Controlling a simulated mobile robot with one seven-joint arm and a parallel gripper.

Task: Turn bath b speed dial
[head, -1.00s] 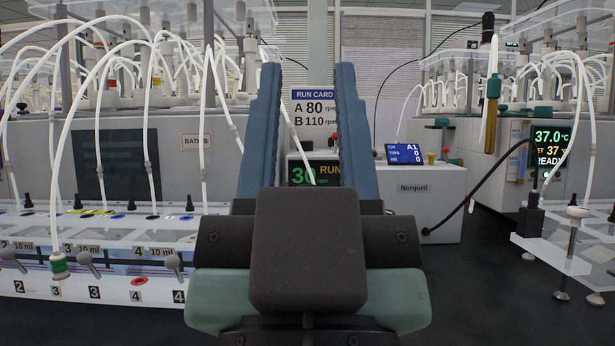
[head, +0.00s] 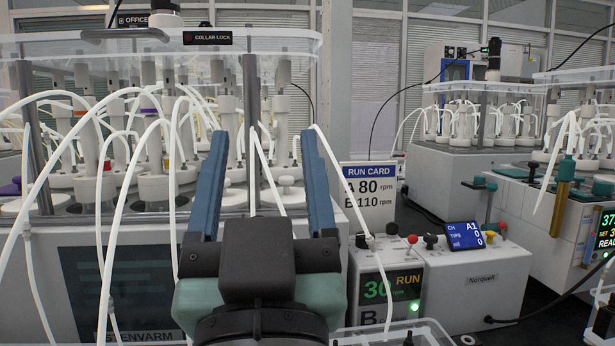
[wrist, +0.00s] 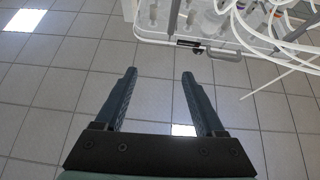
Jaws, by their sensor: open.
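The bath B control box (head: 350,262) stands right of my gripper in the head view. A black knob (head: 362,241) and a red knob (head: 412,239) show on top; I cannot tell which is the speed dial. The run card (head: 370,190) reads A 80 rpm, B 110 rpm. My gripper (head: 265,138) is open and empty, its blue fingers pointing up and away in front of the reactor bath. In the wrist view my gripper (wrist: 159,75) is over floor tiles.
A reactor bath (head: 150,235) with several vessels and looping white tubes fills the left, close to my fingers. A white Norquell box (head: 485,285) with a blue screen stands right of the control box. A clear tray (head: 400,335) is at the bottom. Open floor shows in the wrist view.

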